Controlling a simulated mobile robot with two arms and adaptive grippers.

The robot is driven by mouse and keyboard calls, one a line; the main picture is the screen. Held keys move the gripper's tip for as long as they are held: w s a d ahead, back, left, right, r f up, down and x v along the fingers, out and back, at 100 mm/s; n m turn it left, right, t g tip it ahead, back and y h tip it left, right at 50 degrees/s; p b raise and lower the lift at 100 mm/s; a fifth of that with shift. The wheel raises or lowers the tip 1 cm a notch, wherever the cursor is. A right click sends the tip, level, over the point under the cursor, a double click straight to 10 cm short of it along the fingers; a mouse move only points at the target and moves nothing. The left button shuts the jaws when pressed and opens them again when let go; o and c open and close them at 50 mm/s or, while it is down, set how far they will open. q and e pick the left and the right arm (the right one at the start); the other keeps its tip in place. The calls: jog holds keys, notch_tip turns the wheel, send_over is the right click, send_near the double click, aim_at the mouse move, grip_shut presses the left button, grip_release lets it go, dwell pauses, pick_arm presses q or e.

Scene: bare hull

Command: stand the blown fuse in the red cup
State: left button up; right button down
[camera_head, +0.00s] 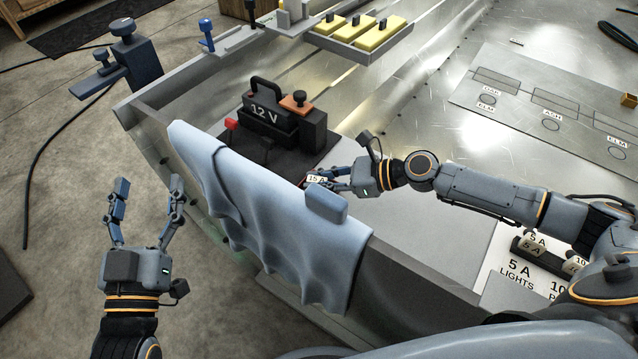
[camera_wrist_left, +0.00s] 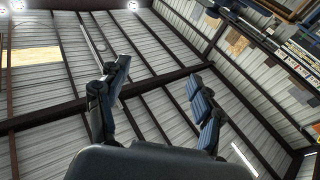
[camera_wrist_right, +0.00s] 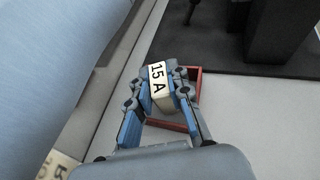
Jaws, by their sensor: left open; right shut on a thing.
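My right gripper (camera_head: 322,178) is shut on a fuse (camera_head: 316,179) marked "15 A". In the right wrist view the fuse (camera_wrist_right: 158,80) sits between the fingertips (camera_wrist_right: 160,88), its label facing the camera. A red square rim, the red cup (camera_wrist_right: 195,98), shows just behind and below the fuse. I cannot tell whether the fuse's lower end is inside the cup or above it. In the head view only a sliver of red shows there. My left gripper (camera_head: 148,190) is open and empty, left of the hull; its fingers also show in the left wrist view (camera_wrist_left: 160,95).
A pale blue cloth (camera_head: 250,205) hangs over the hull edge, with a blue-grey block (camera_head: 326,203) on it. A 12 V battery (camera_head: 272,115) stands behind on a dark mat. A fuse holder (camera_head: 540,255) is at right. Another labelled piece (camera_wrist_right: 60,165) shows at lower left.

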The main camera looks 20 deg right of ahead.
pick_arm(q)
jog(key=shift+s+r+t, duration=0.15)
jog(key=shift+r+t, duration=0.15)
jog(key=shift+r, duration=0.15)
pick_arm(e)
jog(key=shift+f, duration=0.15)
jog(key=shift+f, duration=0.1)
jog(key=c, duration=1.5)
grip_release()
jog(key=shift+c, duration=0.2)
pick_arm(q)
jog(key=shift+r, duration=0.1)
pick_arm(e)
jog(key=p+v, duration=0.1)
jog(key=v, duration=0.9)
jog(key=shift+s+d, duration=0.15)
jog(key=shift+d, duration=0.05)
pick_arm(q)
notch_tip(320, 180, down, 7)
jog(key=g+y, duration=0.1)
jog(key=g, duration=0.3)
jog(key=shift+a, duration=0.4)
pick_arm(e)
jog(key=shift+v, duration=0.8)
pick_arm(q)
jog(key=shift+w+r, duration=0.1)
jog(key=shift+w, duration=0.1)
